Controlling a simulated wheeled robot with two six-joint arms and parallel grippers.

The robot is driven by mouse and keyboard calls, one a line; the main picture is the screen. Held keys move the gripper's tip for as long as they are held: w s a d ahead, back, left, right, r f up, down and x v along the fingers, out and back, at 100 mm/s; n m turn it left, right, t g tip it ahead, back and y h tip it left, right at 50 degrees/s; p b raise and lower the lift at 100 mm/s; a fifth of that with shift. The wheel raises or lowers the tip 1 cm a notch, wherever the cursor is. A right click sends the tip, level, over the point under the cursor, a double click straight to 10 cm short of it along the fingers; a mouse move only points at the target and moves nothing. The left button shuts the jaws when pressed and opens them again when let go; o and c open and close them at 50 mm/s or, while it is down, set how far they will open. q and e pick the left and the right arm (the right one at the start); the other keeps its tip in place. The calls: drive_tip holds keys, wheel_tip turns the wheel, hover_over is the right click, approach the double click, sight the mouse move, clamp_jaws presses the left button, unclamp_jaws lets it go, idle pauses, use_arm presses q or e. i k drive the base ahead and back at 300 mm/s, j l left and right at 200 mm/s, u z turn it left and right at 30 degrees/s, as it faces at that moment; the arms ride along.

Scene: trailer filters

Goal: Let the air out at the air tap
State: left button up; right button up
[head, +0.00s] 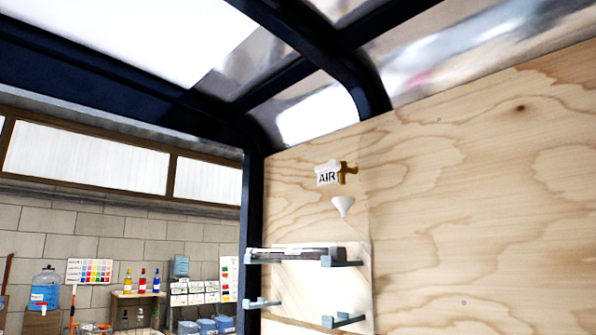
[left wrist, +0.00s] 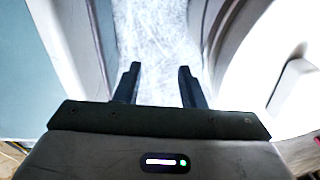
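The air tap (head: 348,172) is a small brass fitting on the plywood wall in the head view, at the right end of a white label (head: 327,175) reading AIR. A white funnel (head: 343,206) is just below it on the same wall. My left gripper (left wrist: 160,85) shows in the left wrist view, its two dark fingers apart with nothing between them. Neither gripper shows in the head view. The tap does not show in the left wrist view. My right gripper is in neither view.
Below the funnel, grey-blue brackets (head: 345,320) stick out of the wall, and a dark flat item (head: 295,253) lies on the upper ones. A dark frame post (head: 252,240) stands left of the plywood (head: 480,200). Shelves with bottles (head: 142,280) and a blue water jug (head: 45,288) are farther back.

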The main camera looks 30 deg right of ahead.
sight(333, 165)
drive_tip(key=i+u, duration=0.25)
drive_tip(key=i, duration=0.6)
drive_tip(key=i+l+u, duration=0.15)
drive_tip(key=i+u, duration=0.15)
drive_tip(key=i, duration=0.55)
